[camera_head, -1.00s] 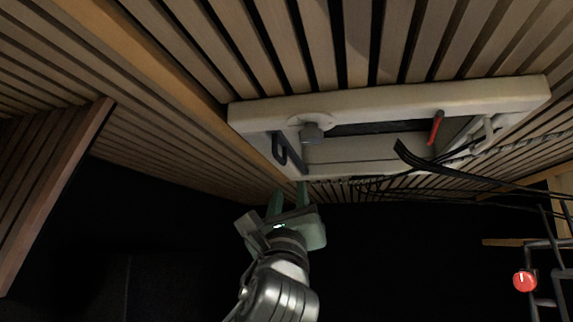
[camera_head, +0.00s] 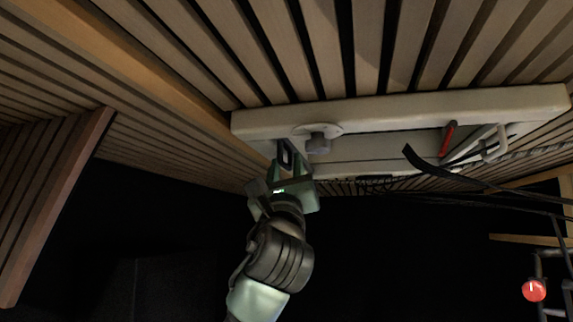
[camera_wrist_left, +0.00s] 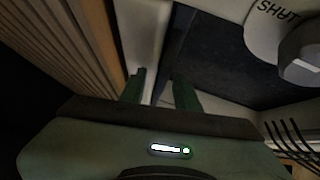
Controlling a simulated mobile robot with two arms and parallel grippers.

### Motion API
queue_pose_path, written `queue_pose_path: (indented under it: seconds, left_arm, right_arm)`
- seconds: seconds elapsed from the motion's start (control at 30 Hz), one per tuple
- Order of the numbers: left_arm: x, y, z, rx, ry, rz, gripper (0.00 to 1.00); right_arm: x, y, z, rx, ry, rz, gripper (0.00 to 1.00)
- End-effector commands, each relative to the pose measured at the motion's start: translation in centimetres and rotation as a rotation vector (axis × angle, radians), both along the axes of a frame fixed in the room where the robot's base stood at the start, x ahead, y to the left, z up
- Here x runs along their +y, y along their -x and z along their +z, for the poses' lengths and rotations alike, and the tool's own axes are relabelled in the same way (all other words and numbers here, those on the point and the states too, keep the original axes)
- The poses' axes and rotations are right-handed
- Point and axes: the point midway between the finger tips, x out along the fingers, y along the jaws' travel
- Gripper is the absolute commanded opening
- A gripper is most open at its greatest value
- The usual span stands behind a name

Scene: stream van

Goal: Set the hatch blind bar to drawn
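The hatch has a cream frame (camera_head: 400,113) in the slatted wood overhead. A dark looped bar (camera_head: 285,152), which looks like the blind bar, is at the hatch's left end. My left gripper (camera_head: 289,168) is just below this bar, its fingers pointing up at it. In the left wrist view the two green fingers (camera_wrist_left: 158,88) stand apart. A narrow dark edge runs up from between them, beside a pale strip. I cannot tell whether either finger touches the bar. My right gripper is not in view.
A grey knob (camera_head: 318,144) on a round plate is close right of the gripper; the left wrist view shows lettering like "SHUT" on the plate. A red handle (camera_head: 449,137) and black cables (camera_head: 440,168) are further right. A wooden panel (camera_head: 55,200) is left.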

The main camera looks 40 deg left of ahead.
Motion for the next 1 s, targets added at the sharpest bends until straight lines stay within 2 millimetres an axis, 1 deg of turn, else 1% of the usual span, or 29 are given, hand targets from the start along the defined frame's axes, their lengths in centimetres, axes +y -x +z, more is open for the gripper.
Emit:
queue_pose_path:
  seconds: [0.03,0.07,0.1,0.17,1.0]
  left_arm:
    - [0.00,-0.01,-0.03,0.000,0.000,0.000,0.32]
    - [-0.01,0.00,-0.04,0.000,0.000,0.000,0.27]
    - [-0.01,0.00,-0.04,0.001,0.000,0.000,0.15]
    - [-0.01,0.00,-0.04,0.001,0.000,0.000,0.00]
    - [0.11,0.00,-0.08,0.002,0.003,0.004,0.00]
  right_arm:
    - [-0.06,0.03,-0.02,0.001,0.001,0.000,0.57]
    - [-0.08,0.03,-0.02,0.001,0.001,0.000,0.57]
    - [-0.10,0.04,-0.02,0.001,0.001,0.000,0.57]
    - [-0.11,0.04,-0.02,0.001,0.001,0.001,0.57]
    - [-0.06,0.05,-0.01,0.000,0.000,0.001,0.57]
